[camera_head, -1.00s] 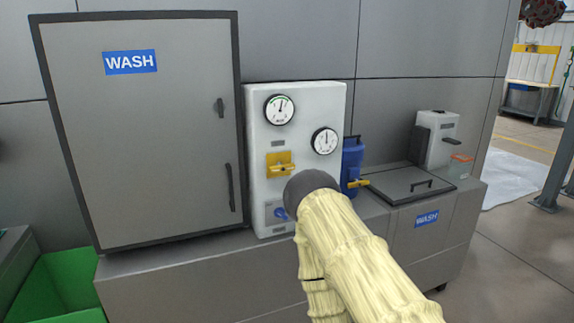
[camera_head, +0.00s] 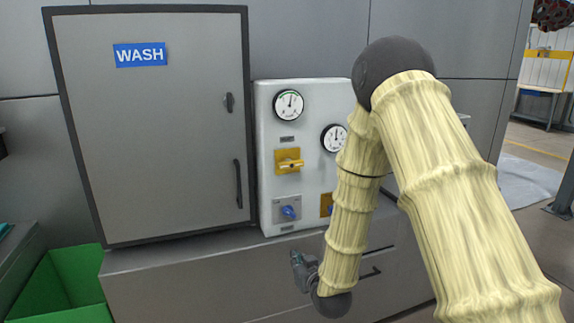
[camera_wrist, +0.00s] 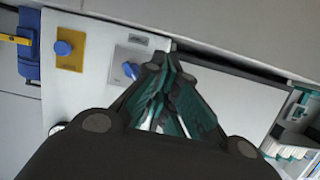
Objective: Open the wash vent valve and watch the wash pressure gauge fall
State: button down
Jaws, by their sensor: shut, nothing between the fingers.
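A white panel (camera_head: 265,155) carries an upper round gauge (camera_head: 289,105) and a lower round gauge (camera_head: 334,138); both needles point roughly upward. The small labels are unreadable, so I cannot tell which is the vent valve. My gripper (camera_head: 298,258) is shut and empty, below and in front of the grey-plate knob, apparently apart from it.
A grey WASH cabinet (camera_head: 150,130) with a dark handle stands left of the panel. A grey ledge (camera_head: 200,257) runs below. A green bin (camera_head: 65,285) is at lower left.

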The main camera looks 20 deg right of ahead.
jog(key=w+d+r+t, duration=0.1)
jog(key=w+r+t, duration=0.2)
jog(key=r, duration=1)
jog(key=w+d+r+t+b, duration=0.1)
jog(key=w+r+t, duration=0.2)
jog(key=r, duration=1)
jog(key=shift+w+d+r+t, duration=0.25)
jog(key=shift+w+r+t, duration=0.1)
jog(key=shift+t, duration=0.15)
notch_tip(320, 180, up, 3)
jog(key=p, duration=0.2)
send_over(291, 165)
jog(key=s+a, duration=0.2)
jog(key=s, duration=0.1)
jog(key=shift+w+f+p, duration=0.15)
jog(key=shift+f+p, duration=0.05)
jog(key=shift+f, duration=0.8)
jog(key=shift+w+f+p, duration=0.15)
jog(key=shift+f, duration=0.8)
